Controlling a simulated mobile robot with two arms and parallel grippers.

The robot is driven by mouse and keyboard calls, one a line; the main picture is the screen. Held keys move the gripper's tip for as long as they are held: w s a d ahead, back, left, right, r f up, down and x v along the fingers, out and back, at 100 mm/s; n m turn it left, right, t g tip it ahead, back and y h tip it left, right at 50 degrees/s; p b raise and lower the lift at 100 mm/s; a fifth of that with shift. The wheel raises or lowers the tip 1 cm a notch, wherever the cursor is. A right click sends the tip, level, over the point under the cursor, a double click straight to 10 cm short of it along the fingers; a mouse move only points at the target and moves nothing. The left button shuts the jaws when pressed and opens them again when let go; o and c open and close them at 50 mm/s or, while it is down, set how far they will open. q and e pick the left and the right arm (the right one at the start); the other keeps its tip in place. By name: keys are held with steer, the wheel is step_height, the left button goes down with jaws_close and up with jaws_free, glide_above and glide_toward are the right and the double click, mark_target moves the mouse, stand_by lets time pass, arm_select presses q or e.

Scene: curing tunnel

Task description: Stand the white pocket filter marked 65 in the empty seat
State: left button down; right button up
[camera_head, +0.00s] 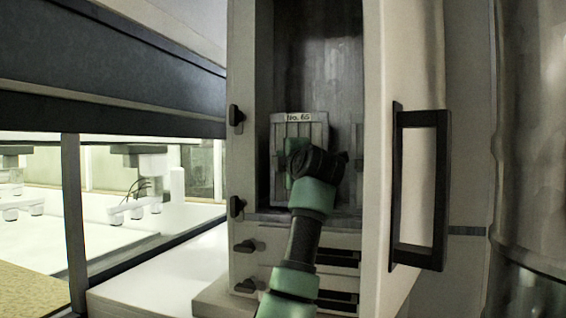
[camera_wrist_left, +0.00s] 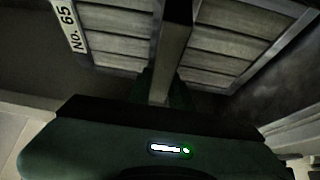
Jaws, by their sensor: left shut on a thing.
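The pocket filter (camera_head: 309,133) carries a pale label reading "No. 65" at its top. It stands upright, light grey-white with vertical pleats, inside the open cabinet's dark bay. The filter also fills the top of the left wrist view (camera_wrist_left: 115,50), with its label at upper left and pleats on both sides of a central bar. My left gripper (camera_head: 294,158) is in front of the filter and shut on it. In the left wrist view the gripper (camera_wrist_left: 160,92) meets the central bar. My arm hides the filter's lower right part. The empty seat cannot be made out.
The cabinet door (camera_head: 400,60) stands open on the right, with a large black handle (camera_head: 420,190) sticking out. Dark slots (camera_head: 338,258) lie below the bay. At left, a bench area with white fittings (camera_head: 145,190) shows through an opening. Black latches line the cabinet's left edge.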

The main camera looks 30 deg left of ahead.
arm_select(q)
steer(key=shift+f, duration=0.3)
stand_by(0.6)
steer(key=c, duration=1.2)
jaws_free()
steer(key=shift+f, duration=0.15)
steer(key=b+v, duration=0.5)
steer(key=v, duration=0.3)
